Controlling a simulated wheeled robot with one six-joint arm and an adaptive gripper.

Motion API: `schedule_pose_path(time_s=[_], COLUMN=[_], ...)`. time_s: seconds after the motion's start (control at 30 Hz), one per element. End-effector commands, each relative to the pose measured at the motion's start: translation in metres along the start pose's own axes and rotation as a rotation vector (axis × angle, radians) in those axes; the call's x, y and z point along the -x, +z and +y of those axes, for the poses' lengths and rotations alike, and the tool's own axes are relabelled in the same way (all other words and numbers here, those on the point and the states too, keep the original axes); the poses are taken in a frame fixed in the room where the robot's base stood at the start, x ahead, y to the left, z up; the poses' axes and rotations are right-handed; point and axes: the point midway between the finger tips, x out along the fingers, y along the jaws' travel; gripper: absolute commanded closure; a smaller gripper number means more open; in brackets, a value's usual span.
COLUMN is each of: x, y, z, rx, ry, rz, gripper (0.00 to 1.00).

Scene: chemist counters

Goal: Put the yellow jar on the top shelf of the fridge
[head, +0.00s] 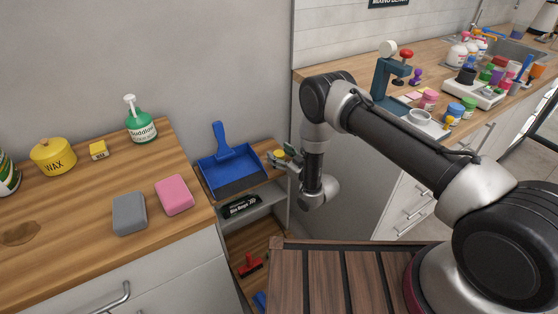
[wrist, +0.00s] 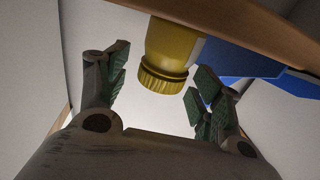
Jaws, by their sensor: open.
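The yellow jar (head: 279,153) shows small at the right end of a narrow wooden shelf, partly hidden by my gripper (head: 284,158). In the wrist view the yellow jar (wrist: 170,45) has a ridged yellow lid pointing down in the picture, and the wooden shelf edge runs across the top. My gripper (wrist: 160,75) is open, with a green-padded finger to each side of the lid. I see light gaps between the lid and the pads, so it is not gripped. The fridge is in neither view.
A blue dustpan (head: 230,168) is beside the jar on the wooden shelf (head: 262,176). A dark box (head: 240,206) and red brush (head: 249,265) sit lower. The left counter holds a yellow wax tin (head: 53,156), sponges and a green bottle. The right counter is crowded.

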Motion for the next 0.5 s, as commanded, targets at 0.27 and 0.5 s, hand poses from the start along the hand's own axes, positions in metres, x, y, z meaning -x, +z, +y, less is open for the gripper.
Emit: schedule_pose_path(time_s=[0.27,0.5], x=[-0.0054,-0.0052], y=[0.0003,0.0002], z=[0.0002,0.0002], rx=[0.0,0.0], ry=[0.0,0.0], rz=[-0.001,-0.001], gripper=[0.34,0.74])
